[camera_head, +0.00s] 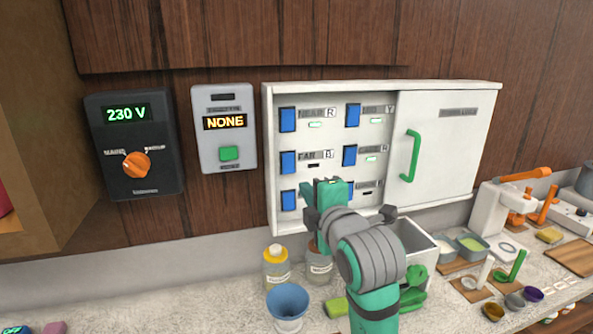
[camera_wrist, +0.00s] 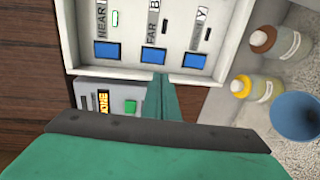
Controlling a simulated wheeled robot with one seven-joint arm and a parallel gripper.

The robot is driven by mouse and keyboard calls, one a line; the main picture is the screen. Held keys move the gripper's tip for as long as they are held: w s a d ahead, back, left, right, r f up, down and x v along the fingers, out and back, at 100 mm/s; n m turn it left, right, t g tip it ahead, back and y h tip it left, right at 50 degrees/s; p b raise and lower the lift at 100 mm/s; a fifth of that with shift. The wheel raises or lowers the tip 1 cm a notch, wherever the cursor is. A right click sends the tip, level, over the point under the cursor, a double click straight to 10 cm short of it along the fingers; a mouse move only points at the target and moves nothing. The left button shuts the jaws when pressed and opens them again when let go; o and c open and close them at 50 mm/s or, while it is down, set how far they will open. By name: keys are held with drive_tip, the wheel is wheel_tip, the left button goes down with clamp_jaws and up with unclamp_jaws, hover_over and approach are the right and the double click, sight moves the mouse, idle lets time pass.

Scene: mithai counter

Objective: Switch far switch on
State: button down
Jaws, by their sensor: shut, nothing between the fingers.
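The switch box (camera_head: 267,160) hangs on the wooden wall with several blue switches. The FAR B switch (camera_head: 286,162) is at middle left; the small indicator beside its label is dark. In the wrist view the FAR B switch (camera_wrist: 153,55) is the middle one of the row. My gripper (camera_head: 325,188) is in front of the lower part of the box, covering the lower left label. In the wrist view my gripper (camera_wrist: 161,82) is shut and empty, its tips just short of the FAR B switch in the picture; I cannot tell whether they touch.
The NEAR R switch (camera_head: 287,119) above has a lit green indicator. The box's right side has a white door (camera_head: 450,130) with a green handle (camera_head: 411,156). A grey NONE panel (camera_head: 223,130) and black 230 V dial (camera_head: 135,145) are left.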

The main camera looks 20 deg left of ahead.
approach(289, 170)
drive_tip(key=x, duration=0.6)
drive_tip(key=shift+a+f, duration=0.1)
drive_tip(key=shift+a, duration=0.05)
drive_tip(key=shift+w, duration=0.15)
idle(0.5)
